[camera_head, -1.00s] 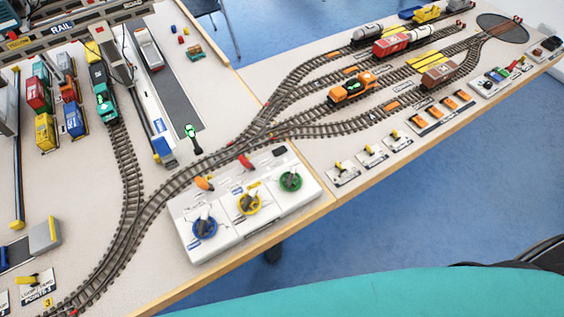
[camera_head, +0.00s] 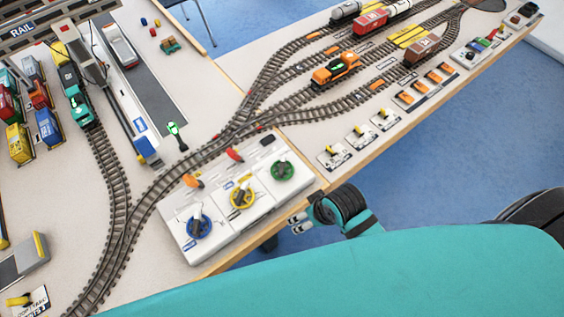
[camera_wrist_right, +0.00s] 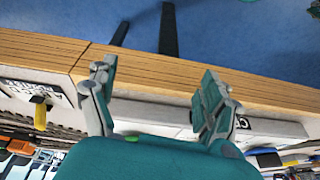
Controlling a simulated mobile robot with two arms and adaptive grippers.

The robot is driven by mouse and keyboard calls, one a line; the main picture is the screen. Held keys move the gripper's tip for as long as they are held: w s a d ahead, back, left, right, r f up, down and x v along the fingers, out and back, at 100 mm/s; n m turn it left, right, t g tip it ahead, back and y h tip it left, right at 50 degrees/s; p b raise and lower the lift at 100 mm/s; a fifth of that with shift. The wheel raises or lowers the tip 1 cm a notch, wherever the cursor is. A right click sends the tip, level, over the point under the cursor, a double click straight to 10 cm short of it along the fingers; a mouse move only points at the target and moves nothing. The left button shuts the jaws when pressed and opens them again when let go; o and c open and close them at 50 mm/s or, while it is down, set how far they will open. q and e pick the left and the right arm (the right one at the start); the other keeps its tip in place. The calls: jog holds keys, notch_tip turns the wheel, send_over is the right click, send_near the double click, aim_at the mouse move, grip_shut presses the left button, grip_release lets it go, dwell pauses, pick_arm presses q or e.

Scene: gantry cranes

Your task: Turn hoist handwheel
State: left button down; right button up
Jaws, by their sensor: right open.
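A white control box (camera_head: 225,224) sits near the table's front edge. It carries a blue handwheel (camera_head: 188,228), a yellow handwheel (camera_head: 233,200) and a green handwheel (camera_head: 273,172), each with a dark and grey knob or handle at its middle. I cannot read which one is the hoist's. My right gripper (camera_head: 296,222) is off the front edge, to the right of and below the box, apart from it. In the right wrist view its two fingers (camera_wrist_right: 160,82) are spread with nothing between them, facing the wooden table edge. My left gripper is not in view.
The wooden table edge (camera_head: 330,186) lies between my right gripper and the tabletop. Orange and red levers stand behind the handwheels. Small yellow switch levers (camera_head: 358,133) line the edge to the right. Tracks (camera_head: 150,205) with trains run behind. Blue floor in front is free.

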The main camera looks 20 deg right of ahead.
jog(key=w+a+r+n+y, duration=0.25)
jog(key=a+r, duration=0.25)
jog(key=r, duration=0.3)
notch_tip(320, 180, up, 15)
jog(key=n+g+h, duration=0.3)
jog(key=n+h, duration=0.1)
jog(key=n, duration=0.3)
send_over(283, 164)
notch_tip(283, 164, down, 18)
jog(key=shift+a+r+p, duration=0.1)
jog(key=shift+r+p, duration=0.05)
jog(key=shift+p, duration=0.4)
jog(key=shift+c, duration=0.4)
jog(key=c, duration=1.1)
